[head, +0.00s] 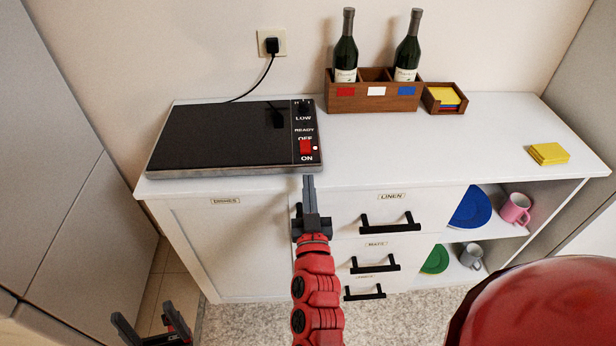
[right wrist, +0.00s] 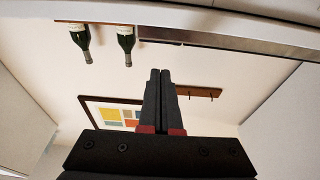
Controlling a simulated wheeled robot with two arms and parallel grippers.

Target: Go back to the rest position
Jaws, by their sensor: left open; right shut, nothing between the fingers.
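My right gripper (head: 308,180) points away from me at the front edge of the counter, in line with the red switch (head: 306,147) of the black hot plate (head: 220,135). Its fingers are together with nothing between them; they also show closed in the right wrist view (right wrist: 160,75). Whether the tips touch the hot plate's edge I cannot tell. My left gripper (head: 147,322) is low at the bottom left, its two fingers apart and empty, in front of the cabinet and above the floor.
The white counter (head: 420,150) carries a wooden crate (head: 375,97) with two bottles, a small coaster box (head: 445,98) and a yellow stack (head: 548,153). Black drawer handles (head: 390,222) stick out below. Open shelves hold plates and mugs (head: 515,209). Tall grey panels flank both sides.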

